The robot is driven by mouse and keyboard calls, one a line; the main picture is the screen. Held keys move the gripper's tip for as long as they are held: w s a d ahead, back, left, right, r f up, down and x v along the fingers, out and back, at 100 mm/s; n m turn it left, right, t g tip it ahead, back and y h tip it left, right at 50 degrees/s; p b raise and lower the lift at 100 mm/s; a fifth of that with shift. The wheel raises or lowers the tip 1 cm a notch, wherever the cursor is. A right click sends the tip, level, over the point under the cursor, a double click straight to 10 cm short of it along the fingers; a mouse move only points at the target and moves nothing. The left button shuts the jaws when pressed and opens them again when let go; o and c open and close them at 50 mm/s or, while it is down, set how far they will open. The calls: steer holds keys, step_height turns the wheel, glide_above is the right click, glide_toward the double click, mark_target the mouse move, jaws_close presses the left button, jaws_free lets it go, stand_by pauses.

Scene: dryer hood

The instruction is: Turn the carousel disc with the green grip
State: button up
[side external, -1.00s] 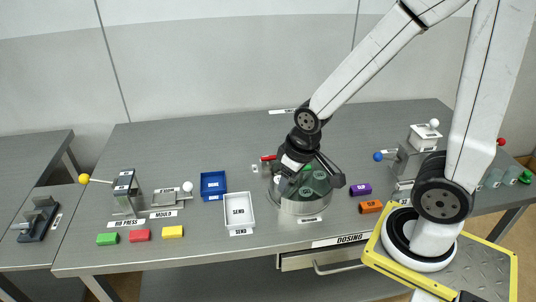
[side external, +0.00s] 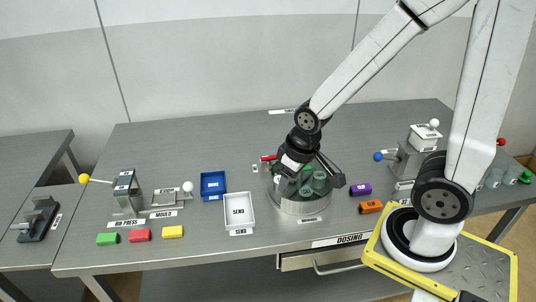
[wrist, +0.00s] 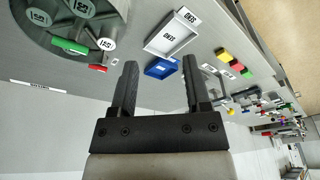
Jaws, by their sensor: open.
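The round carousel (side external: 298,207) stands on the bench in the side view, partly hidden behind my gripper. Its disc (wrist: 35,28) fills the upper left of the wrist view, with round recesses and white labelled tops. My gripper (side external: 312,178) is low over the carousel in the side view. In the wrist view my gripper (wrist: 159,65) is open, nothing sits between its fingers, and the green grip is left of them, apart.
A red handle (wrist: 97,67) is beside the disc. A white tray (side external: 238,211) and blue tray (side external: 212,184) stand left of the carousel. Purple (side external: 360,189) and orange (side external: 370,207) pieces lie to its right. The bench behind is clear.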

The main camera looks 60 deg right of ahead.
steer(key=o, duration=0.5)
steer(key=shift+w+d, duration=0.1)
steer(key=shift+o, duration=0.2)
steer(key=m+g, duration=0.3)
steer(key=m, duration=0.6)
glide_above(300, 177)
steer(key=f, duration=0.1)
steer(key=d+f, duration=0.1)
steer(key=shift+w+f, duration=0.2)
steer(key=shift+f, duration=0.15)
steer(key=shift+a, duration=0.1)
steer(key=shift+f, duration=0.1)
steer(key=shift+f, duration=3.8)
jaws_close()
